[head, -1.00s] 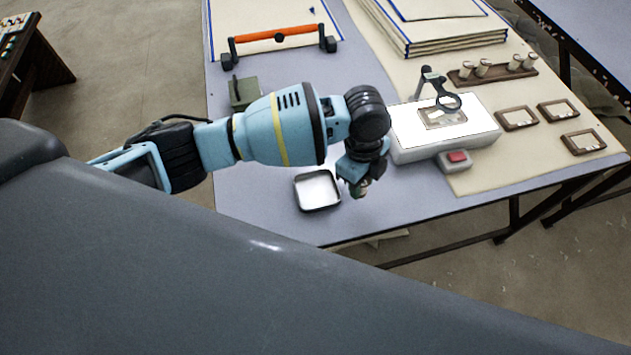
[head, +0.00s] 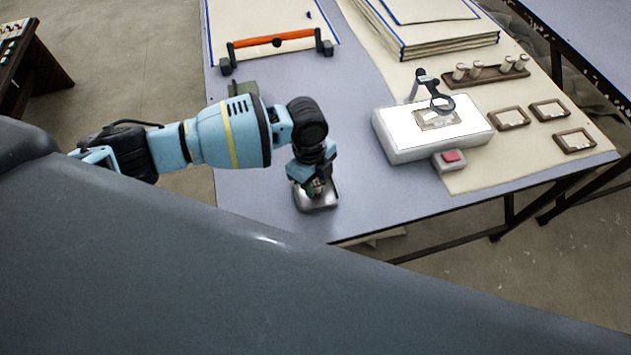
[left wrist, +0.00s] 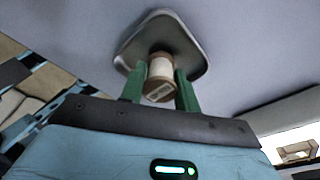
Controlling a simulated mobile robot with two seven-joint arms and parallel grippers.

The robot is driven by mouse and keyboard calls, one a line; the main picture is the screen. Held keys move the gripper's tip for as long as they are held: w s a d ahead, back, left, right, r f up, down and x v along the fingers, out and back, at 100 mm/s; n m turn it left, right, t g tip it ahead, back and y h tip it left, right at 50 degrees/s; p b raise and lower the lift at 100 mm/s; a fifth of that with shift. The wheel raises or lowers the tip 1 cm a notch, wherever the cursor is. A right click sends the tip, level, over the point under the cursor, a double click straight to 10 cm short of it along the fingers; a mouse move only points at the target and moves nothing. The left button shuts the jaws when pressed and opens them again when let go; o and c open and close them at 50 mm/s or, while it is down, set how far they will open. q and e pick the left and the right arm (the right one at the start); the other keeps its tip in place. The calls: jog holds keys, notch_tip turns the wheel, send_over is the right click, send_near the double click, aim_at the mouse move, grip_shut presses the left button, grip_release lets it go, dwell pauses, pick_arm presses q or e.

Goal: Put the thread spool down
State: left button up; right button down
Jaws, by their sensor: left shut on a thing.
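The thread spool (left wrist: 160,70), cream thread with brown ends, is between the green fingers of my left gripper (left wrist: 160,92) in the left wrist view. The gripper is shut on it. Behind the spool in that view is a shallow metal tray (left wrist: 190,32) with rounded corners. In the head view my left gripper (head: 316,188) is over the tray (head: 322,207) and hides part of it. The spool is mostly hidden there. I cannot tell whether the spool touches the tray floor. My right gripper is not in view.
A white light box (head: 400,150) with a magnifier (head: 441,102) stands right of the tray, with a small red-button box (head: 450,160) in front. An orange-handled tool (head: 275,41) lies at the back. The table's front edge is close to the tray. Bare grey tabletop lies between tray and light box.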

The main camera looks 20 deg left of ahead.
pick_arm(q)
jog(key=shift+f, duration=0.35)
jog(key=shift+f, duration=0.15)
jog(key=o, duration=0.9)
jog(key=shift+o, duration=0.2)
jog(key=r, duration=0.4)
jog(key=a+r, duration=0.1)
jog(key=r, duration=0.3)
jog(key=r+p, duration=0.1)
jog(key=r, duration=0.3)
jog(key=shift+w+a+r, duration=0.15)
jog(key=shift+w, duration=0.1)
